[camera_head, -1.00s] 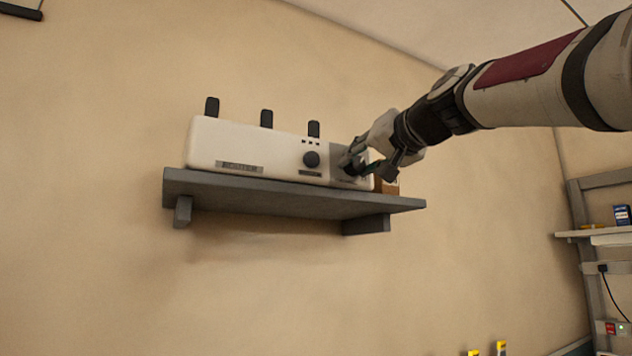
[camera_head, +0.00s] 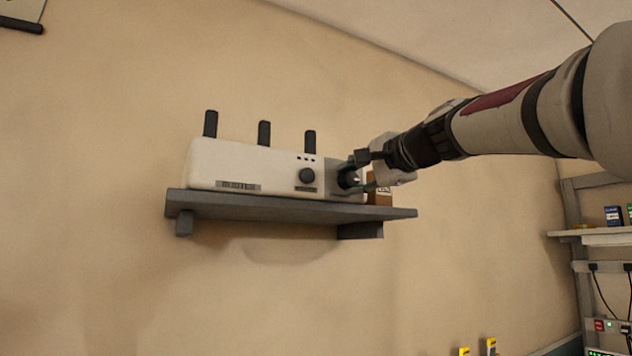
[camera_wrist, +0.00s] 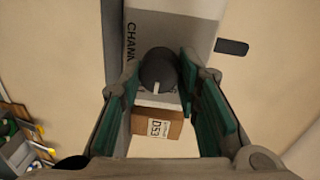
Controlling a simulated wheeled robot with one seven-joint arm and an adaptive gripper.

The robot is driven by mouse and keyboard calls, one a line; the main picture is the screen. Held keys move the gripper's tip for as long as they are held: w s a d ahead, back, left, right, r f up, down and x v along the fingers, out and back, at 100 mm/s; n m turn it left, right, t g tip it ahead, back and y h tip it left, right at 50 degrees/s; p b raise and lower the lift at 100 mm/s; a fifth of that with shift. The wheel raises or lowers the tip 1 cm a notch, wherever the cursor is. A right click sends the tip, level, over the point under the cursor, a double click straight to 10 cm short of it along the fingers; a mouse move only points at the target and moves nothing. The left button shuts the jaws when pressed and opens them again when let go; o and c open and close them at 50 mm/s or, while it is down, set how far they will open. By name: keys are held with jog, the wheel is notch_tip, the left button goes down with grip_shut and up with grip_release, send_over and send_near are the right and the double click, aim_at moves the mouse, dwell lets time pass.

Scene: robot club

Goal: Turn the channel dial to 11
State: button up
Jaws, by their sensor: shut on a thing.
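A white router (camera_head: 235,165) with a small round knob (camera_head: 307,176) on its front stands on a grey wall shelf. The black channel dial (camera_head: 348,178) sits on a grey panel at the router's right end. In the wrist view the dial (camera_wrist: 157,70) shows a white pointer mark, and the lettering "CHANN" shows beside it; no channel numbers can be read. My gripper (camera_head: 364,172) is at the dial, with one finger above and one below in the head view. In the wrist view my gripper (camera_wrist: 157,75) has its green-padded fingers on either side of the dial, shut on it.
The grey shelf (camera_head: 285,210) runs under the router. A small brown box (camera_head: 380,190) stands just right of the dial; it also shows in the wrist view (camera_wrist: 157,125). Three black antennas rise from the router. Equipment shelving (camera_head: 580,236) stands far right.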

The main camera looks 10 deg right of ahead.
jog(key=m+p, duration=0.2)
jog(key=m, duration=0.3)
jog(key=shift+f, duration=0.1)
dwell(0.6)
jog(key=o, duration=1.2)
jog(key=shift+s+d+y, duration=0.1)
jog(key=shift+y, duration=0.2)
jog(key=v, duration=1.1)
jog(key=shift+s+d, duration=0.1)
jog(key=shift+s, duration=0.3)
